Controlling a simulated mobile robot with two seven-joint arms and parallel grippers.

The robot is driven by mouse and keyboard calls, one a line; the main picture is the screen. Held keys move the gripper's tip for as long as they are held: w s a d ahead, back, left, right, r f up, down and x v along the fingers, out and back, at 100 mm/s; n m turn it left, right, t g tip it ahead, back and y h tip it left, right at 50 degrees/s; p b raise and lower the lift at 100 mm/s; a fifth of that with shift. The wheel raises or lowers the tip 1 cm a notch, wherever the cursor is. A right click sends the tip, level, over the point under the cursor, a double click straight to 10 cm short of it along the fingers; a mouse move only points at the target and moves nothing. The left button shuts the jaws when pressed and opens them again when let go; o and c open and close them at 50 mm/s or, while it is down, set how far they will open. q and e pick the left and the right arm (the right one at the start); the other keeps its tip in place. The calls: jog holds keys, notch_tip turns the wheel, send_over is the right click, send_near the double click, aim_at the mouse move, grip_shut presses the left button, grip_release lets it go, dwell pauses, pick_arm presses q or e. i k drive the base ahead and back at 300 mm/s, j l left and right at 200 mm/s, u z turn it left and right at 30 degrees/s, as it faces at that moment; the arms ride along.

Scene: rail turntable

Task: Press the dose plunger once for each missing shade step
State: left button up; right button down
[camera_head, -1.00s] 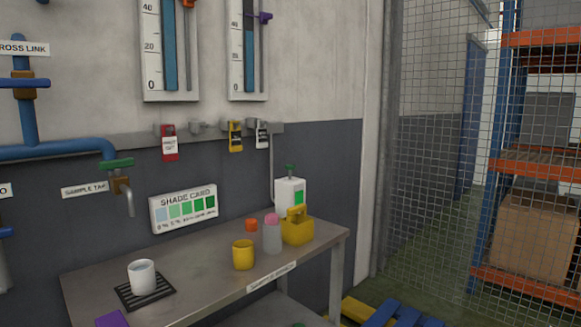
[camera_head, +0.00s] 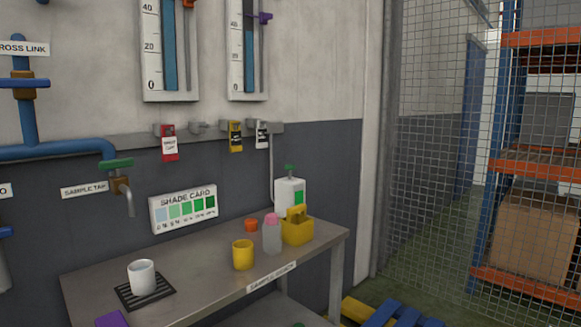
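The dose plunger appears to be the green knob (camera_head: 289,168) on top of a white box (camera_head: 290,192) that has a green patch on its front, at the back right of the bench. The shade card (camera_head: 183,209) leans upright at the wall and shows a row of patches from pale blue to dark green; its small print is too blurred to read. A white cup (camera_head: 142,277) stands on a black slatted mat (camera_head: 160,294) at the bench's left; its contents cannot be told. Neither of my grippers is in view.
The bench (camera_head: 210,275) also holds a yellow cup (camera_head: 243,255), a clear bottle with a pink top (camera_head: 272,234), a yellow caddy (camera_head: 297,227) and an orange item (camera_head: 251,225). A sample tap (camera_head: 122,185) hangs above the bench's left. A mesh fence (camera_head: 435,150) stands at right.

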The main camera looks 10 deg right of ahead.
aim_at(289, 167)
jog(key=i+l+u, duration=0.1)
jog(key=u, duration=0.65)
jog(key=l+u, duration=0.5)
jog(key=l, duration=0.25)
jog(key=l+u, duration=0.25)
jog(key=l, duration=1.75)
